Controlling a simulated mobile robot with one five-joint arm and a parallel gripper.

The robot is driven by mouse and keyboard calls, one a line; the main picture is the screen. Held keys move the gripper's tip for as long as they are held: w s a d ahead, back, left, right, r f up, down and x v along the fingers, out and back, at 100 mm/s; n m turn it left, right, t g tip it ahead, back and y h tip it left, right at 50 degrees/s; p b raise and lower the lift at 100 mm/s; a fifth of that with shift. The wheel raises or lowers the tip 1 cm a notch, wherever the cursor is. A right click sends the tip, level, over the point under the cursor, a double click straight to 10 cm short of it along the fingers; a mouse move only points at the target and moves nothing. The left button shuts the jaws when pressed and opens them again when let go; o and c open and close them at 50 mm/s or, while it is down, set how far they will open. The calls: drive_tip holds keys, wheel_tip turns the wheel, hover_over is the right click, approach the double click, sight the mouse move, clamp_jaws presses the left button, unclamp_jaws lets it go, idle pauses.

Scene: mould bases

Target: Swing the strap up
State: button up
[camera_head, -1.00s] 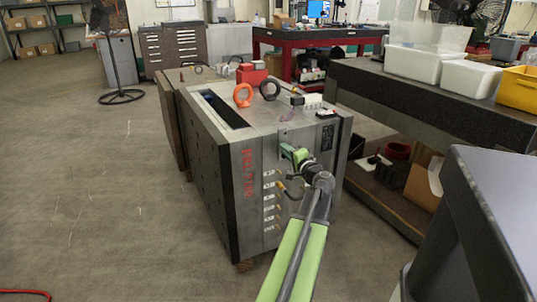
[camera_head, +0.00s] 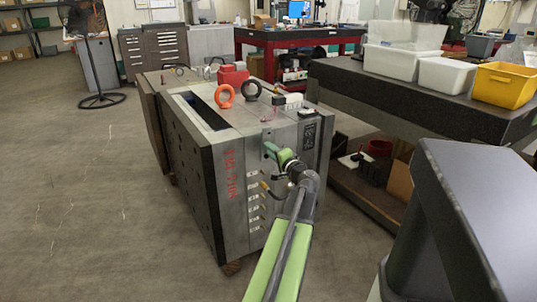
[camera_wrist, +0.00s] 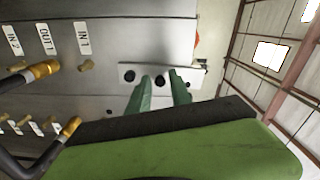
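The mould base (camera_head: 205,160) is a large grey steel block with red lettering on its front. The strap (camera_wrist: 118,75), a light metal bar with dark round holes, lies across the front near the top in the wrist view. It shows small and partly hidden behind my gripper in the head view. My gripper (camera_wrist: 162,80) has two green fingers, apart, with their tips in front of the strap and one dark hole showing between them. I cannot tell whether the fingers touch the strap. In the head view my gripper (camera_head: 268,150) is at the upper front of the block.
Brass hose fittings (camera_wrist: 45,70) with labels and dark hoses stand left of my fingers in the wrist view. A workbench (camera_head: 420,95) with bins stands close at right; the floor at left is open.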

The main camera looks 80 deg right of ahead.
drive_tip(key=v, duration=1.2)
drive_tip(key=shift+d, duration=0.1)
drive_tip(key=shift+c, duration=0.3)
